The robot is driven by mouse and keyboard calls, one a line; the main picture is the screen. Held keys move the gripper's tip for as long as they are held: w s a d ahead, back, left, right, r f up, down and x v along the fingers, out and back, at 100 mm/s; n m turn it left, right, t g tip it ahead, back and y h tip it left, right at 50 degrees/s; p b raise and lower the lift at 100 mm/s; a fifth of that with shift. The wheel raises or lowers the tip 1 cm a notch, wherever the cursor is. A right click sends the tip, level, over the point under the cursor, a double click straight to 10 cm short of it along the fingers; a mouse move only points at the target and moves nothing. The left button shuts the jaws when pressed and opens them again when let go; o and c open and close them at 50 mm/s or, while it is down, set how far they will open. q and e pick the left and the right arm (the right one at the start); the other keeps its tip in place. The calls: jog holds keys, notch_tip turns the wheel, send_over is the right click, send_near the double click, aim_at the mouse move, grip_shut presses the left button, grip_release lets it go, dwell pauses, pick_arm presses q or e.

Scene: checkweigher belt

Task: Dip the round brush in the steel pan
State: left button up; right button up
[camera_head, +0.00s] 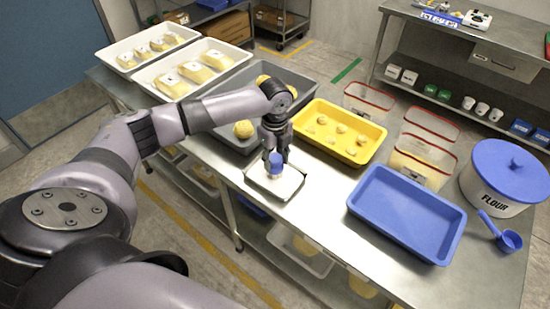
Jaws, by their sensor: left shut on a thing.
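The steel pan (249,182) is a small shallow tray with a dark rim and whitish contents, on the metal table near its front edge. My left gripper (276,154) is over the pan, pointing down, and is shut on the round brush (276,165). The brush has a blue body and hangs roughly upright, with a pale lower end over the middle of the pan. I cannot tell whether that end touches the contents. My right gripper is not in view.
A yellow tray (307,149) with dough pieces and a grey tray (245,86) with dough balls stand behind. An empty blue tray (405,215), red-rimmed clear containers (431,120), a flour bin (500,190) and a blue scoop (510,240) stand to the right.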

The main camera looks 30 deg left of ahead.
aim_at(275, 158)
pick_arm(q)
jog(key=shift+f, duration=0.4)
dwell(0.3)
jog(key=shift+f, duration=0.1)
dwell(0.3)
jog(key=shift+f, duration=0.1)
dwell(1.8)
jog(key=shift+p, duration=0.35)
notch_tip(275, 158, up, 7)
jog(key=p, duration=0.7)
jog(key=shift+p, duration=0.35)
